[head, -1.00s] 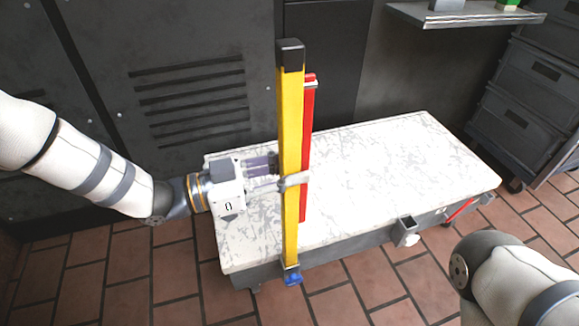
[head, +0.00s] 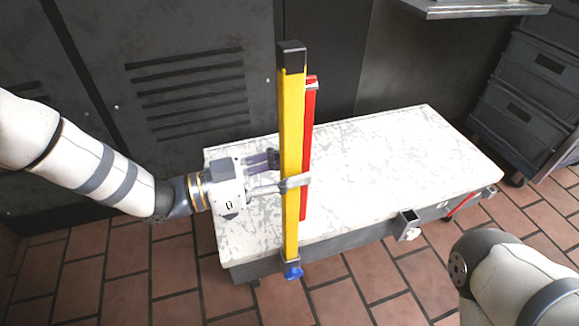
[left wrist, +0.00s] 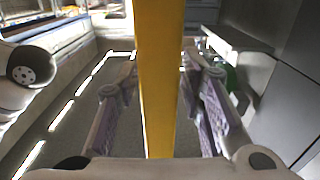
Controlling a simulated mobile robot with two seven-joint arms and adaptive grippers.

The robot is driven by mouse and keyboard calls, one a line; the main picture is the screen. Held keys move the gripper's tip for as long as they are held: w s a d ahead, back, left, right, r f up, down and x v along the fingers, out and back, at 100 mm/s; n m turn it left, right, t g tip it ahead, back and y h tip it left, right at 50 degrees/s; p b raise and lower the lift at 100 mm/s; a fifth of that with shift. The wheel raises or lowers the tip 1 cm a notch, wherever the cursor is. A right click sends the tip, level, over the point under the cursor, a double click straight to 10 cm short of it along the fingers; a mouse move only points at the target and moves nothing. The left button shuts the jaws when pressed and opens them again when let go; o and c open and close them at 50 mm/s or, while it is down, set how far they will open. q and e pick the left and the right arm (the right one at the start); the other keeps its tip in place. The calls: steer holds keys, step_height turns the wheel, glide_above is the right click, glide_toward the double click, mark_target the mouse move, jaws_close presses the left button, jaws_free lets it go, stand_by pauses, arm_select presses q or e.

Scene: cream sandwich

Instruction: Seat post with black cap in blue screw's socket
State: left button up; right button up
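The yellow post with a black cap (head: 291,150) stands upright at the table's near edge. Its lower end is in the grey socket (head: 291,261) with the blue screw (head: 293,273); how deep it sits cannot be told. My left gripper (head: 292,182) is open around the post at about mid-height. In the left wrist view the post (left wrist: 160,75) runs between the two spread fingers, with a gap on each side. My right arm shows at the lower right, but its gripper is out of view.
A red post (head: 308,150) stands close behind the yellow one. The marbled white tabletop (head: 400,165) is otherwise clear. An open square socket (head: 408,225) and a red bar (head: 461,206) are on the table's near side. A shelf (head: 475,9) and drawers (head: 525,95) are at the right.

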arm_select(q)
steer(key=shift+f, duration=0.15)
steer(key=shift+a, duration=0.15)
steer(key=v, duration=1.1)
steer(key=shift+s+a, duration=0.2)
steer(key=shift+a, duration=0.1)
